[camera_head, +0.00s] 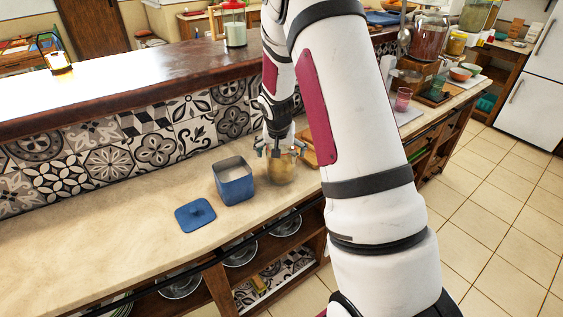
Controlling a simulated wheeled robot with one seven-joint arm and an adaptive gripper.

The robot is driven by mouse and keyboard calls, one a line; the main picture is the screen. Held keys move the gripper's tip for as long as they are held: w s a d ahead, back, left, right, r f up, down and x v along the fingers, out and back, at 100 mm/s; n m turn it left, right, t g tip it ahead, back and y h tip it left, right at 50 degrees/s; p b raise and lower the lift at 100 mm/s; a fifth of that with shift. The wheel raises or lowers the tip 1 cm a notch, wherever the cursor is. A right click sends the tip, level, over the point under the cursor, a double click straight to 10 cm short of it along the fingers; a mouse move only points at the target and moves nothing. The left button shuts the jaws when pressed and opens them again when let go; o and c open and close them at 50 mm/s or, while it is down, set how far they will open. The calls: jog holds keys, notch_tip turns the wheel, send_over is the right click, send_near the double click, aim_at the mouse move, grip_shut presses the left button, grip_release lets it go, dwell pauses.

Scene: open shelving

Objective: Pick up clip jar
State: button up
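A rounded glass jar (282,172) with yellowish-brown contents stands upright on the pale counter, right of a blue square canister; it looks like the clip jar. My gripper (281,150) points down directly over it, its fingers spread to the left and right of the jar's top. The fingers look wider apart than the jar, with no clear contact on its sides. The gripper covers the jar's lid and any clip.
The open blue canister (235,188) stands close on the left, with its blue lid (195,215) on the counter. A wooden board (307,150) lies behind right. The tiled wall (160,145) rises behind. Bare counter (90,240) lies at left.

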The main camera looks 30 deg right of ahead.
jog(key=c, duration=1.8)
jog(key=shift+c, duration=0.2)
jog(key=shift+r, duration=0.15)
